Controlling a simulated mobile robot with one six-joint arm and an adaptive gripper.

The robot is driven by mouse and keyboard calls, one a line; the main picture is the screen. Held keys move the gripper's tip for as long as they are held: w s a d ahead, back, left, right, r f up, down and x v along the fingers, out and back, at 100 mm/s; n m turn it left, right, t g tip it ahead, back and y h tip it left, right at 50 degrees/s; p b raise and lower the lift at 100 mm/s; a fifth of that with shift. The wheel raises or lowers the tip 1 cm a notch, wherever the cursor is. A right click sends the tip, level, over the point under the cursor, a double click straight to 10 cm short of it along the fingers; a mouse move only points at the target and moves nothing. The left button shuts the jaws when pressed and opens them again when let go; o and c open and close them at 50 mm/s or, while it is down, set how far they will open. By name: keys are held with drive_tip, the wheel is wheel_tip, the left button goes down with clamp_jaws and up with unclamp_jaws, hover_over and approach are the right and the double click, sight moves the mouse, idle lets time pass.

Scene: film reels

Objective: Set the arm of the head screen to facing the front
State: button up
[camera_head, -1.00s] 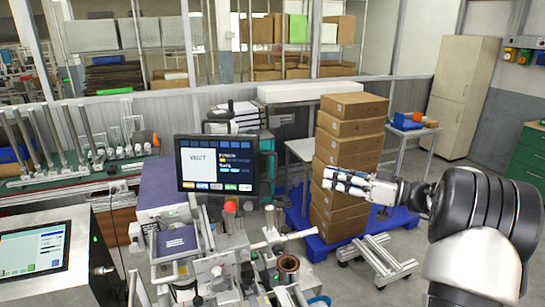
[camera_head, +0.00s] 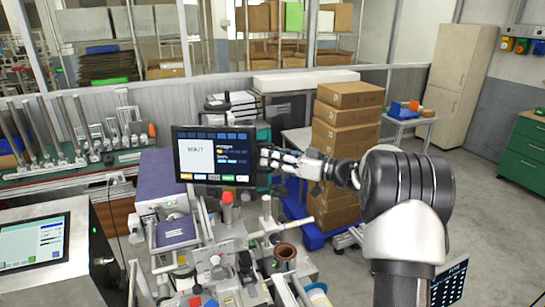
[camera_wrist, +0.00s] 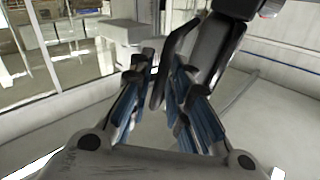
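The head screen (camera_head: 214,157) is a black flat monitor with a lit display, on the machine in the middle of the head view. Its lit face is turned largely toward my head camera. Its supporting arm is mostly hidden behind the screen and machine parts. My gripper (camera_head: 268,159) is at the screen's right edge, reaching in from the right. In the wrist view my gripper (camera_wrist: 160,100) has its blue-padded fingers apart. A dark slab, apparently the screen's edge (camera_wrist: 172,68), lies between them, close to the right finger; I cannot tell whether they touch.
Stacked cardboard boxes (camera_head: 345,115) stand behind my gripper. A second touchscreen (camera_head: 32,243) is at lower left. Open floor lies to the right.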

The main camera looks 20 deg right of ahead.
drive_tip(key=shift+c, duration=0.4)
clamp_jaws()
